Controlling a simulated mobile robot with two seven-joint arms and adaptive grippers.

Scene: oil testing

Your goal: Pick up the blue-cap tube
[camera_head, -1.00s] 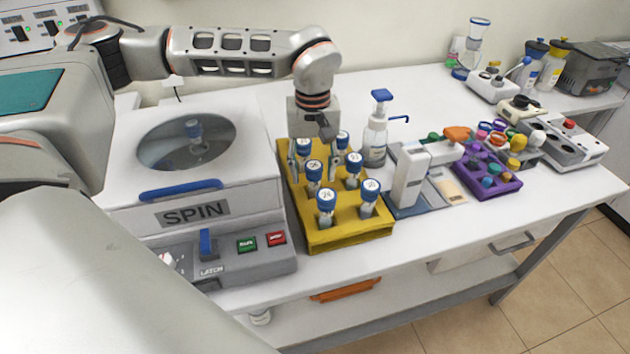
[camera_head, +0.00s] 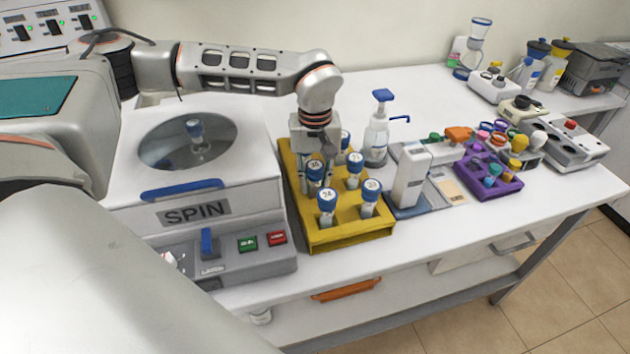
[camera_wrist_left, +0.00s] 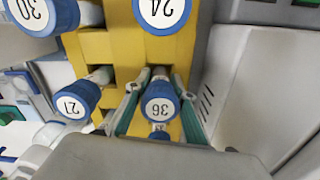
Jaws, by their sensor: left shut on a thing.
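The yellow rack (camera_head: 350,234) holds several blue-cap tubes in two columns. My left gripper (camera_head: 316,182) points down over the rack's left column, its fingers on either side of the blue-cap tube marked 36 (camera_head: 316,166). In the left wrist view this tube (camera_wrist_left: 160,102) sits between the two fingers, which are shut on it. It still stands in the rack. The tubes marked 24 (camera_head: 327,201), 30 (camera_head: 371,191) and 27 (camera_head: 355,164) stand close by. The gripper hides the back-left part of the rack. My right gripper is not in view.
The SPIN centrifuge (camera_head: 240,190) stands directly left of the rack, with a blue-cap tube showing through its lid window. A pump bottle (camera_head: 377,138) and a white device (camera_head: 412,178) stand on the right. A purple rack (camera_head: 508,187) is farther right.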

